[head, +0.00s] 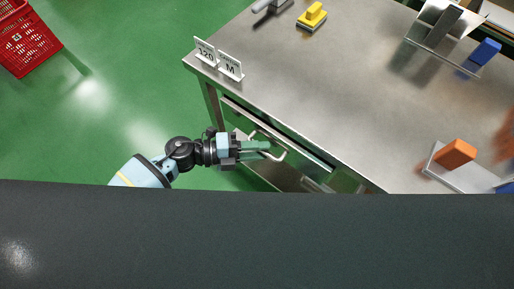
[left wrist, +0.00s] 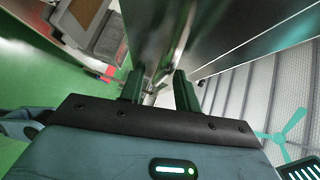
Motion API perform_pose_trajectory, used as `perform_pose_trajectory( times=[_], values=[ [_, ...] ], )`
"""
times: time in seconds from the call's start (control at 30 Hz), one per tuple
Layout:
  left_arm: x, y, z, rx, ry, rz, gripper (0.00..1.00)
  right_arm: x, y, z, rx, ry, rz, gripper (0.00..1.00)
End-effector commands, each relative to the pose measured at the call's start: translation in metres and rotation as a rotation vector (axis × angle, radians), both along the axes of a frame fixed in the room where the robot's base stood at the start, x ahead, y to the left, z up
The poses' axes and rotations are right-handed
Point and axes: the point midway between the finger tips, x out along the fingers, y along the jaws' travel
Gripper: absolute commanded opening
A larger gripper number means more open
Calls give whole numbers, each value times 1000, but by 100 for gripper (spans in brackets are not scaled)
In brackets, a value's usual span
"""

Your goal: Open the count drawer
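The steel table (head: 330,85) has a drawer under its near edge with a curved metal bar handle (head: 281,155). I cannot tell from the frames whether this drawer is fully closed. My left gripper (head: 262,148) is at this handle, its fingers reaching across the bar. In the left wrist view the two dark green fingers (left wrist: 160,88) stand apart, with a bright metallic part between and beyond them. I cannot see clear contact with the handle. My right gripper is not in view.
Two white signs, "120" (head: 205,52) and "M" (head: 230,66), stand at the table's left corner. A yellow block (head: 313,15), a blue block (head: 486,51) and an orange block (head: 456,153) sit on the table. A red crate (head: 24,38) stands on the open green floor.

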Motion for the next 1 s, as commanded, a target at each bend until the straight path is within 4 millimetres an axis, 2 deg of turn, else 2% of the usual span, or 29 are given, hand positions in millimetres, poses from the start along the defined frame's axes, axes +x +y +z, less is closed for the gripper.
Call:
perform_pose_trajectory(
  times=[0.03,0.23,0.27,0.67,0.87,1.0],
  values=[
    [0,0,0,0,0,0,27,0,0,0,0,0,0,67],
    [0,0,0,0,0,0,1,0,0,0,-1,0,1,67],
    [0,0,0,0,0,0,0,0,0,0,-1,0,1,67],
    [-3,3,0,1,1,0,0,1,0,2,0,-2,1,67],
    [-23,17,1,2,1,0,0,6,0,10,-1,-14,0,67],
    [-47,36,2,3,2,1,0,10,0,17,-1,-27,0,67]
  ],
)
